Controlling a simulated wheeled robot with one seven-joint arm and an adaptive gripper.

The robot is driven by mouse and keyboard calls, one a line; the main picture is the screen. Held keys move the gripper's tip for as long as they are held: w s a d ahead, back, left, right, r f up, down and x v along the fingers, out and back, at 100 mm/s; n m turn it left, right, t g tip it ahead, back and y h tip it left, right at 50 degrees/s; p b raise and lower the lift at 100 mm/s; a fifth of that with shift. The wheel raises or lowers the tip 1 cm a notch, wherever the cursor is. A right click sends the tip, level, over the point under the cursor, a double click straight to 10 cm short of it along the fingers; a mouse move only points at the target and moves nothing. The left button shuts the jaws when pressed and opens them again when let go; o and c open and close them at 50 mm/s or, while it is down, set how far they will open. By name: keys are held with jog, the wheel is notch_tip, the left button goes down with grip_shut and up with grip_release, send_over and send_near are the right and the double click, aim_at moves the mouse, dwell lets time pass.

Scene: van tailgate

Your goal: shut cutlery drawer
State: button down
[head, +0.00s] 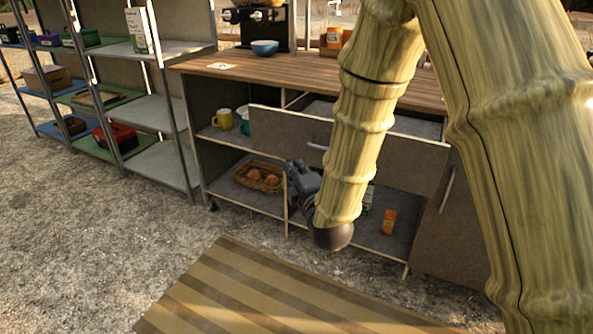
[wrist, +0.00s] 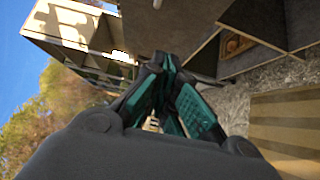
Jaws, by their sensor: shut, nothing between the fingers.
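The wide cutlery drawer (head: 400,160) stands pulled out of the wooden counter, its grey interior showing behind the front panel. A pale handle (head: 317,146) is on its front, partly hidden by my arm. My gripper (head: 293,170) is in front of the cabinet, below and left of the handle in the head view. In the wrist view its teal-padded fingers (wrist: 167,62) are together with nothing between them. I cannot tell whether the fingers touch the drawer front.
Below the drawer, open shelves hold a basket (head: 260,177) and an orange bottle (head: 389,221). A yellow mug (head: 223,118) stands left of the drawer. A blue bowl (head: 265,47) sits on the countertop (head: 300,80). Metal shelving (head: 160,113) stands left. A striped mat (head: 270,290) lies on open gravel.

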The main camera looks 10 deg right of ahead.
jog(key=b, duration=0.2)
send_near(291, 140)
jog(key=w+a, duration=0.1)
jog(key=a, duration=0.3)
jog(key=shift+w+d+f+b, duration=0.15)
jog(key=shift+w+d, duration=0.25)
jog(key=shift+w, duration=0.25)
jog(key=shift+w+d+r+b, duration=0.1)
jog(key=shift+w+d, duration=0.35)
jog(key=shift+w, duration=0.25)
jog(key=shift+w+d+f+b, duration=0.15)
jog(key=shift+w+d, duration=0.25)
jog(key=shift+w, duration=0.25)
jog(key=shift+w+r, duration=0.1)
jog(key=shift+r, duration=0.05)
